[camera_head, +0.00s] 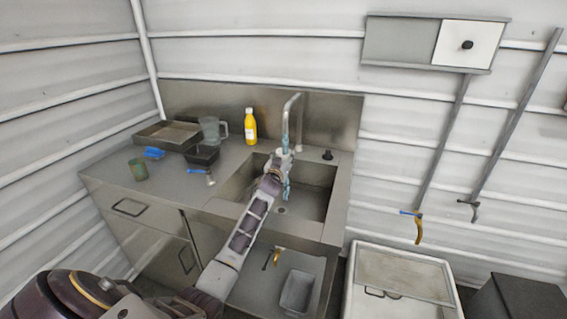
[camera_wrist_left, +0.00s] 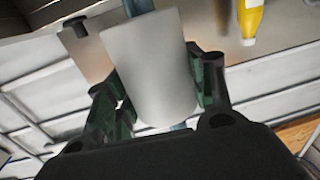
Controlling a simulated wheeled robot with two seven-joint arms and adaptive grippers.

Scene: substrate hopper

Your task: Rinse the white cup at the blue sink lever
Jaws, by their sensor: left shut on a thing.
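In the left wrist view the white cup (camera_wrist_left: 150,75) is between the green-padded fingers of my left gripper (camera_wrist_left: 155,85), which is shut on it. In the head view my left gripper (camera_head: 277,165) is over the sink basin (camera_head: 318,197), below the tall faucet (camera_head: 290,110). The cup is mostly hidden there. A bluish water stream (camera_head: 287,190) shows below the gripper, and a bluish strip (camera_wrist_left: 140,6) shows at the cup in the wrist view. My right gripper is out of view.
A yellow bottle (camera_head: 250,127), clear pitcher (camera_head: 212,131), black container (camera_head: 202,155), metal tray (camera_head: 167,134), blue item (camera_head: 154,153) and green cup (camera_head: 138,169) stand on the counter left of the sink. A white bin (camera_head: 352,290) stands at right.

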